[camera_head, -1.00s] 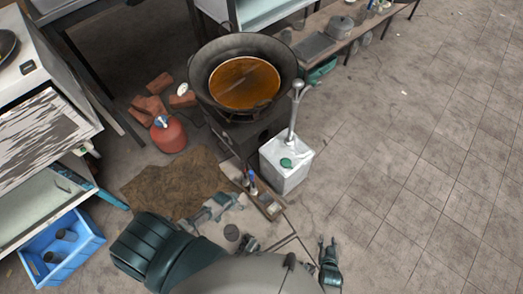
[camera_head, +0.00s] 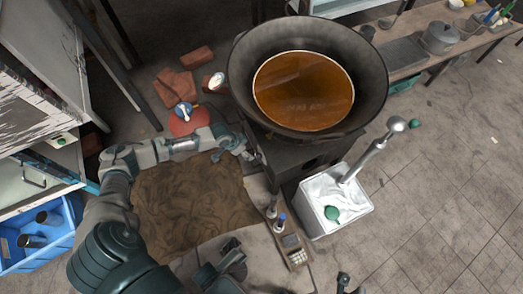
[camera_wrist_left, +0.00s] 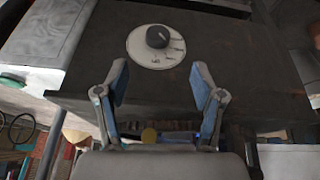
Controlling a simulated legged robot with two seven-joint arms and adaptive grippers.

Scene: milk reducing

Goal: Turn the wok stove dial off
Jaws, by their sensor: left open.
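The wok stove (camera_head: 285,160) is a dark box under the large wok (camera_head: 240,80), which holds brown liquid (camera_head: 303,91). In the left wrist view the stove's dial (camera_wrist_left: 157,37) is a black knob on a round white plate, on the dark panel (camera_wrist_left: 230,70). My left gripper (camera_head: 243,147) is at the stove's left side in the head view. Its two blue-grey fingers are spread (camera_wrist_left: 160,80), with the dial just beyond and between the tips, apart from them. The dial is hidden in the head view. Part of my right gripper (camera_head: 345,283) shows at the bottom edge; its jaws are unclear.
A red gas cylinder (camera_head: 188,119) stands behind my left forearm, near bricks (camera_head: 174,87). A brown mat (camera_head: 190,205) lies in front. The floor at right is mostly clear.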

